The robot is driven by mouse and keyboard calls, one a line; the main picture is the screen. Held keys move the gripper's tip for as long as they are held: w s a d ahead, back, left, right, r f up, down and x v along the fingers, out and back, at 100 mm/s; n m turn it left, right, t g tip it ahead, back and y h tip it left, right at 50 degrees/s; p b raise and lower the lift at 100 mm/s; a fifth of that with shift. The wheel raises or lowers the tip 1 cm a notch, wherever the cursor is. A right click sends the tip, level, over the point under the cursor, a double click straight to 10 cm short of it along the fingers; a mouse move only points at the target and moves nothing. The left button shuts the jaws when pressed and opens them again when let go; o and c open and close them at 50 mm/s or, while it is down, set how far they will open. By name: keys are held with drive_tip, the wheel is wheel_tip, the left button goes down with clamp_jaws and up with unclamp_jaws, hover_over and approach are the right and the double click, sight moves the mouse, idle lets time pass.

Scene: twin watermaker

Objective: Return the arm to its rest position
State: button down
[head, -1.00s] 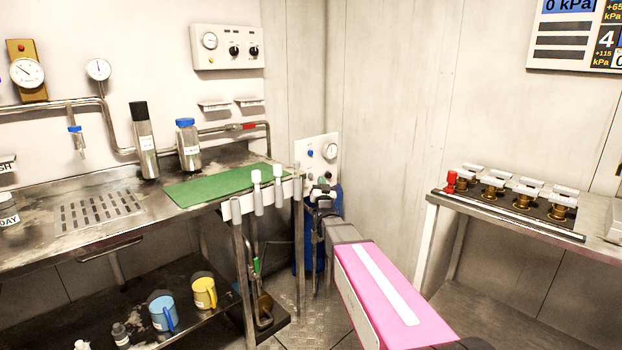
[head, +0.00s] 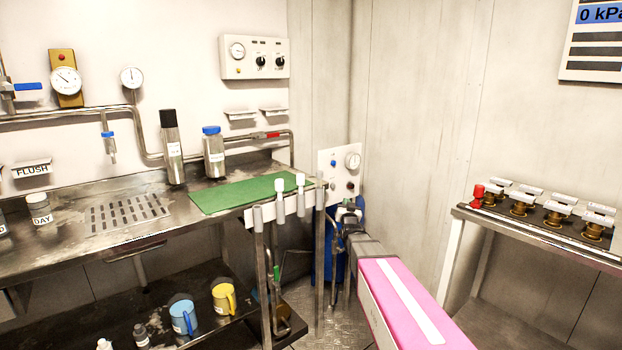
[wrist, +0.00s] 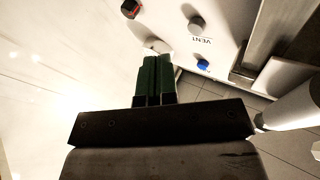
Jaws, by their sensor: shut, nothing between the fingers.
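My arm, with a pink and white cover, reaches forward from the lower right in the head view. My gripper (head: 348,208) is at its far end, small and dark, in front of the white gauge panel (head: 339,168) in the corner. In the wrist view my gripper (wrist: 153,62) shows two green fingers side by side, shut and empty.
A steel bench with a green mat (head: 250,192) and bottles (head: 213,152) stands left of my arm. Upright tubes (head: 300,195) line its near edge. A blue cylinder (head: 330,255) stands under the panel. A right-hand bench (head: 470,215) carries several brass valves (head: 520,203).

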drive_tip(key=s+f+n+g, duration=0.1)
drive_tip(key=s+f+g, duration=1)
drive_tip(key=s+f, duration=0.4)
drive_tip(key=s+f+g, duration=0.3)
drive_tip(key=s+g, duration=0.2)
drive_tip(key=s, duration=0.4)
drive_tip(key=s+f+n+g, duration=0.1)
drive_tip(key=s+f+g, duration=0.3)
drive_tip(key=s, duration=0.6)
drive_tip(key=shift+s+g, duration=0.15)
drive_tip(key=shift+g, duration=0.25)
